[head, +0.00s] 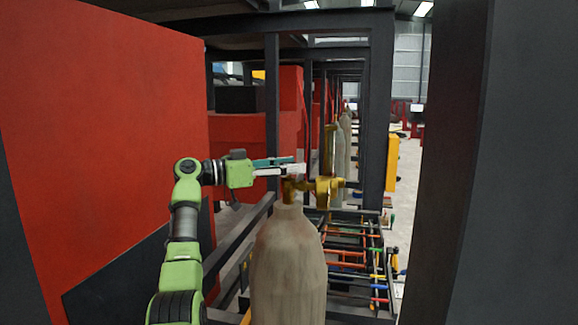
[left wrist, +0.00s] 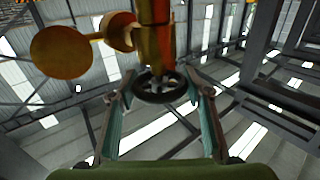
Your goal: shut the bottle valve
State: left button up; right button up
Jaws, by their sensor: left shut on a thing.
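A tall beige gas bottle (head: 288,265) stands upright in the lower middle of the head view. A brass valve (head: 325,188) sits on its top, with a branch out to the right. My left gripper (head: 297,168) reaches in from the left, level, at the top of the valve. In the left wrist view, the valve's black handwheel (left wrist: 160,86) lies between the fingertips of the left gripper (left wrist: 161,92), below the brass body (left wrist: 155,35). The gripper is shut on the handwheel. My right gripper is not in view.
A large red panel (head: 105,130) fills the left side. A dark post (head: 455,160) stands close on the right. Dark frame bars (head: 272,110) rise behind the bottle. A rack with coloured rods (head: 350,265) lies behind it, to the right. More bottles (head: 340,150) stand farther back.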

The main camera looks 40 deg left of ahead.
pick_arm(q)
jog(key=shift+r+m+g+h+p, duration=0.1)
jog(key=shift+m+g+h+p, duration=1.15)
jog(key=shift+h, duration=0.55)
jog(key=shift+p, duration=0.35)
jog(key=shift+m+h, duration=0.3)
jog(key=shift+m, duration=0.05)
jog(key=o, duration=1.1)
jog(key=v, duration=0.7)
jog(key=shift+s+a, duration=0.15)
